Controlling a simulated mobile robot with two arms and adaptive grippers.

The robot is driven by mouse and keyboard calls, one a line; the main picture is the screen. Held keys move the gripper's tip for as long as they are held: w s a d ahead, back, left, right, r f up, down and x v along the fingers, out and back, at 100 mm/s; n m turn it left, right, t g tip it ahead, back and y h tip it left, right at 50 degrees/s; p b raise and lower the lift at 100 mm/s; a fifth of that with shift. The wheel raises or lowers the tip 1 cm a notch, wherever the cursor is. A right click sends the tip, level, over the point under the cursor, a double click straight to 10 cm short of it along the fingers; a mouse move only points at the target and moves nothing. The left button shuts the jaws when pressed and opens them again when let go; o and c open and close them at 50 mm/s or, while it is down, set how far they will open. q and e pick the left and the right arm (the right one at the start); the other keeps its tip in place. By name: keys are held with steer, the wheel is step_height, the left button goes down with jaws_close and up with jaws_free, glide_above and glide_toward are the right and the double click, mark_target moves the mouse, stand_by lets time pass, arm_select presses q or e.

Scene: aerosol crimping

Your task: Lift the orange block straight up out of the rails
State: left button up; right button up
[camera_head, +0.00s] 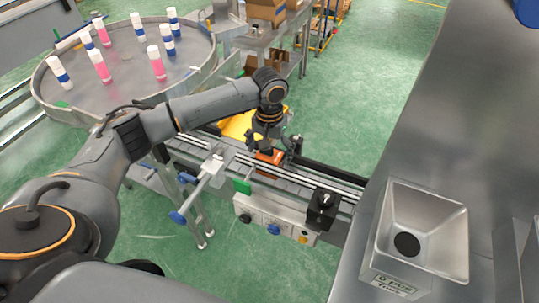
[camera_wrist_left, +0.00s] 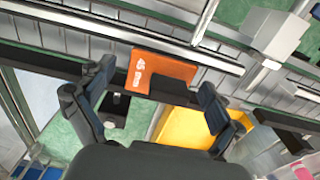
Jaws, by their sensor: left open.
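The orange block (camera_head: 266,160) sits at the rails (camera_head: 308,187) of the conveyor, below my left gripper (camera_head: 273,148). In the left wrist view the block (camera_wrist_left: 163,70) shows a white marking, "45" with smaller lettering, on its face. There my left gripper's fingers (camera_wrist_left: 156,82) are spread wide, one on each side of the block, with visible gaps to it. The gripper is open and empty. In the head view the gripper and wrist partly hide the block. My right gripper is in neither view.
A round table (camera_head: 125,82) with several white, blue and pink cans stands at upper left. A yellow bin (camera_head: 236,125) lies beyond the rails. A black block (camera_head: 321,208) sits on the conveyor to the right. A metal funnel (camera_head: 428,225) stands at lower right.

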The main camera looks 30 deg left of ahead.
arm_select(q)
steer(key=shift+f, duration=1.45)
steer(key=c, duration=1.4)
steer(key=shift+r+p, duration=0.15)
steer(key=shift+p, duration=0.15)
steer(key=shift+c, duration=0.3)
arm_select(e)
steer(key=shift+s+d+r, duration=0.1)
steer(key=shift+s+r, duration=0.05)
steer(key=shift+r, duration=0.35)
